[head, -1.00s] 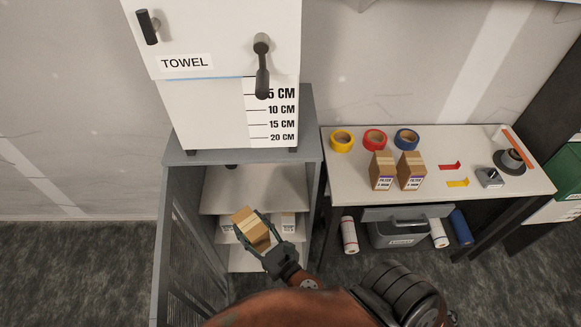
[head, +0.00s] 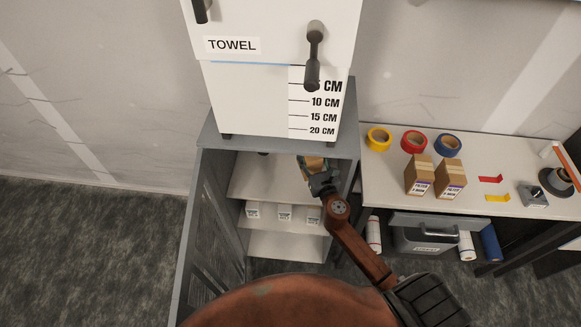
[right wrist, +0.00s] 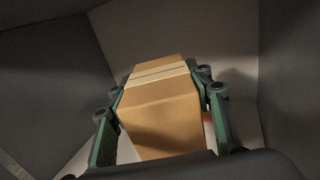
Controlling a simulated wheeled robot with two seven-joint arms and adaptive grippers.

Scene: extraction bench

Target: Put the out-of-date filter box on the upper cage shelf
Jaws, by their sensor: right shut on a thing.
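The brown filter box (head: 313,161) with a pale tape band is inside the open cage, at the right side over the upper shelf (head: 262,178). My right gripper (head: 312,168) is shut on it. In the right wrist view the box (right wrist: 160,110) sits between the green finger pads, with dark cage walls around it. I cannot tell whether the box touches the shelf. The box's label is hidden. My left gripper is not in view.
The cage door (head: 208,225) stands open at the left. Small labelled boxes (head: 284,212) stand on the level below. A white towel cabinet (head: 265,95) stands on the cage. The bench (head: 390,190) at right holds two filter boxes (head: 450,178) and tape rolls. The upper shelf's left is clear.

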